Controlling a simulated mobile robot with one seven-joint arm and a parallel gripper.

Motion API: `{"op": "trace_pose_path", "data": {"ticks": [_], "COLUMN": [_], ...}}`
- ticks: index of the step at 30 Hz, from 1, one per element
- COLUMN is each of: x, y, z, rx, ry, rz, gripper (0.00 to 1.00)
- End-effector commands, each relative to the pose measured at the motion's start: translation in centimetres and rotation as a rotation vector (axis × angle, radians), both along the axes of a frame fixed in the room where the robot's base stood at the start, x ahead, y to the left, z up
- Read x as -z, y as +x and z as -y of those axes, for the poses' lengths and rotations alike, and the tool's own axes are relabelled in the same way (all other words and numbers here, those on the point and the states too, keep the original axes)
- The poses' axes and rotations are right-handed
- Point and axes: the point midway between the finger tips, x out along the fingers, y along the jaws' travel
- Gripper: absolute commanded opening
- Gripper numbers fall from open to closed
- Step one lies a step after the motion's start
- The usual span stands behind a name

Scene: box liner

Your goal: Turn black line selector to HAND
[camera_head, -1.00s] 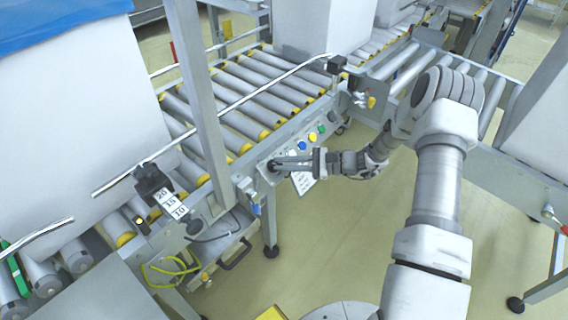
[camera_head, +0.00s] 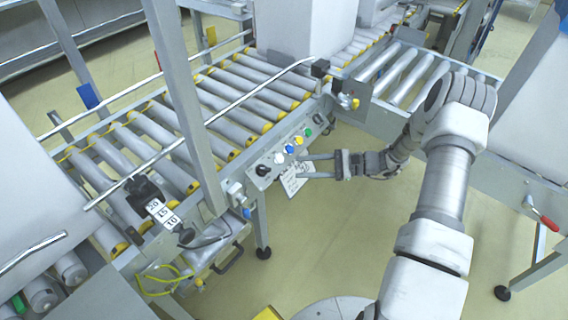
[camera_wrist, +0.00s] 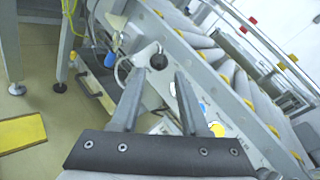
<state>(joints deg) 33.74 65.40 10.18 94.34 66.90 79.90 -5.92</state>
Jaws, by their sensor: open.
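The black line selector (camera_head: 262,170) is a small round knob at the left end of the grey control panel (camera_head: 271,161) on the conveyor's side. In the wrist view the black selector (camera_wrist: 158,61) shows just beyond and between the two fingertips. Its pointer and position lettering are too small to read. My gripper (camera_head: 302,166) is open and empty, with its fingers pointing left toward the selector and a clear gap between them. In the wrist view my gripper (camera_wrist: 158,76) has its fingers spread on either side of the knob's line, apart from it.
White, blue (camera_head: 289,149), yellow (camera_head: 298,140) and green (camera_head: 308,132) buttons line the panel right of the selector. A white sheet (camera_head: 294,179) hangs below. Floor in front is open.

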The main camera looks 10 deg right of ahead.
Motion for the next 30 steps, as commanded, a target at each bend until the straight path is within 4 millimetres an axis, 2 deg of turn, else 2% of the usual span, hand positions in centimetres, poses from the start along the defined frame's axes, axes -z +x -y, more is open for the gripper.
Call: {"op": "trace_pose_path", "data": {"ticks": [1,6,12,30], "x": [-0.4,-0.9,-1.1,-1.2], "y": [-0.2,-1.0,-1.5,-1.6], "z": [1.4,4.8,7.2,7.7], "rx": [0.005,0.003,0.001,0.0], "ry": [-0.002,-0.001,-0.002,-0.001], "rz": [0.001,0.0,0.0,0.0], "gripper": [0.45,0.45,0.45,0.45]}}
